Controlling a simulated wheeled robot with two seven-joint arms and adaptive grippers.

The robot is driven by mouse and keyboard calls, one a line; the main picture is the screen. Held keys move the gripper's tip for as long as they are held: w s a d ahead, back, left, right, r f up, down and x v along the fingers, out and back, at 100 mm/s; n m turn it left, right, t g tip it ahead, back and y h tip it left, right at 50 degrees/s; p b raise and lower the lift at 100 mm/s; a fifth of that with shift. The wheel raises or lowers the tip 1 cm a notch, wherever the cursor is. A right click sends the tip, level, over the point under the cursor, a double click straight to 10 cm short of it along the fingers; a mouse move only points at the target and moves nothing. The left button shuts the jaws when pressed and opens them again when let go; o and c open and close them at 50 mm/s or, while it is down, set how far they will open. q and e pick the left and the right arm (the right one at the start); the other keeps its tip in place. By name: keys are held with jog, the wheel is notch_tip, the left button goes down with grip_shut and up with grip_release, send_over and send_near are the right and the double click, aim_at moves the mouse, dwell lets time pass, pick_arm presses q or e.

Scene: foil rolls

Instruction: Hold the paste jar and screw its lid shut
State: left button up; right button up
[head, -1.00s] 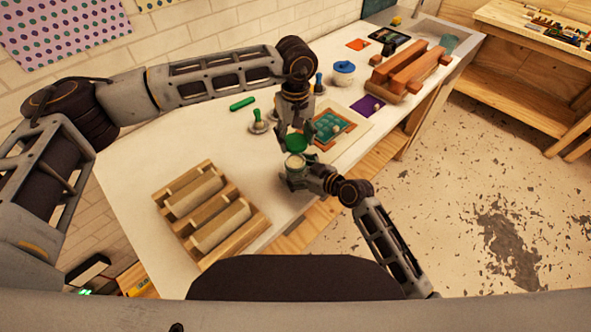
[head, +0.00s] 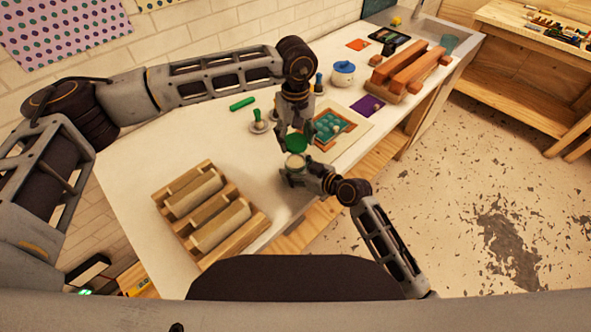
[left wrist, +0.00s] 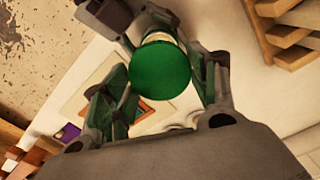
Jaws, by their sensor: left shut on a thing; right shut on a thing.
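The green lid (head: 296,143) is in my left gripper (head: 294,137), which points down and is shut on it. In the left wrist view the lid (left wrist: 160,70) shows as a green disc between the fingers, with the pale jar partly behind it. The paste jar (head: 295,162) has a pale, open top and is held by my right gripper (head: 297,174), shut around it from the right. The lid is just above and slightly behind the jar mouth in the head view. Whether they touch I cannot tell.
A wooden rack (head: 210,215) with foil rolls stands at the front left. A framed teal panel (head: 330,128) lies behind the grippers. Stamps (head: 258,122), a green stick (head: 242,103), a blue-lidded pot (head: 343,73) and a purple card (head: 369,106) are farther back. The table edge is close on the right.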

pick_arm(q)
send_over(296, 162)
jog(key=shift+a+f, duration=0.1)
jog(key=shift+f, duration=2.4)
pick_arm(e)
jog(key=shift+f, duration=0.15)
pick_arm(q)
jog(key=shift+f, duration=0.95)
jog(key=shift+f, duration=0.6)
pick_arm(e)
jog(key=shift+s+f, duration=0.1)
jog(key=shift+f, duration=0.05)
pick_arm(q)
jog(key=o, duration=0.5)
jog(key=shift+c, duration=0.2)
pick_arm(e)
grip_shut()
pick_arm(q)
jog(key=shift+o, duration=1.4)
jog(key=shift+r, duration=2.3)
